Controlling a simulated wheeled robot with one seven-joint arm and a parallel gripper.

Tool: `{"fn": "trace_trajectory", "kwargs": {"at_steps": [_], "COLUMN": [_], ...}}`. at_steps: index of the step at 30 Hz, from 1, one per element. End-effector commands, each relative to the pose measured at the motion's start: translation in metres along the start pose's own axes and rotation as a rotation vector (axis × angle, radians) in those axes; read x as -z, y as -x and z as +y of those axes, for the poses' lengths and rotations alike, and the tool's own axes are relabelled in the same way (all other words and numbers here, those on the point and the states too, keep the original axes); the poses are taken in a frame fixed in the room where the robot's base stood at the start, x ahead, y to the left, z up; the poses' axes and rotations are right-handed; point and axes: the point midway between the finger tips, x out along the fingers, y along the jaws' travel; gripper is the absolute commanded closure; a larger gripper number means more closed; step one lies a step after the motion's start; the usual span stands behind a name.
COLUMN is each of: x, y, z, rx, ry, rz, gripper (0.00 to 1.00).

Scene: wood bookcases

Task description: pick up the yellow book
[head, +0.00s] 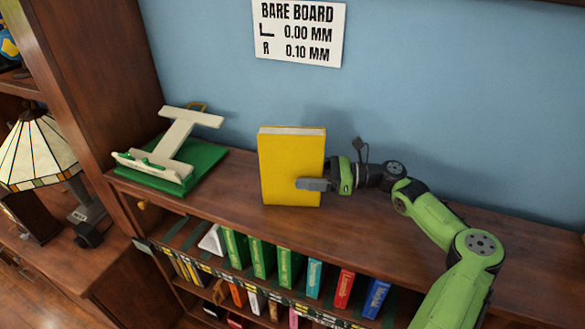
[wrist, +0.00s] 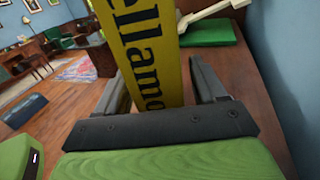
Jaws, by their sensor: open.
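The yellow book (head: 291,168) stands upright on top of the wooden bookcase (head: 400,236), its pale page edges facing up. My gripper (head: 312,180) is at the book's right side, with one finger across its front cover; the other finger is hidden behind the book in the head view. In the wrist view, the book's lettered spine (wrist: 151,50) lies between the two open fingers of my gripper (wrist: 160,80). A gap shows by the right finger; the left finger is close, and I cannot tell whether it touches.
A cream stand on a green base (head: 207,160) sits left of the book; it also shows in the wrist view (wrist: 208,32). The blue wall (head: 420,90) is close behind. Several books (head: 262,257) fill the shelf below. A stained-glass lamp (head: 35,150) stands far left.

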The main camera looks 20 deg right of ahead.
Motion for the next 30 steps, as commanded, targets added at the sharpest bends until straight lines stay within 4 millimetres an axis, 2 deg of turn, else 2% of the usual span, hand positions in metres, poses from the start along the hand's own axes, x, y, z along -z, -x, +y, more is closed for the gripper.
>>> {"fn": "trace_trajectory", "kwargs": {"at_steps": [3, 9, 11, 23, 30], "x": [-0.0011, -0.0006, -0.0006, -0.0006, -0.0025], "y": [-0.0144, -0.0154, -0.0153, -0.0151, -0.0151], "z": [0.0003, -0.0001, -0.0001, 0.0, 0.0], "rx": [0.0, 0.002, 0.002, 0.001, 0.001], "ry": [0.0, 0.0, 0.0, 0.0, 0.005], "rz": [0.001, 0.001, 0.001, 0.001, -0.002], "gripper": [0.3, 0.3, 0.37, 0.99, 1.0]}}
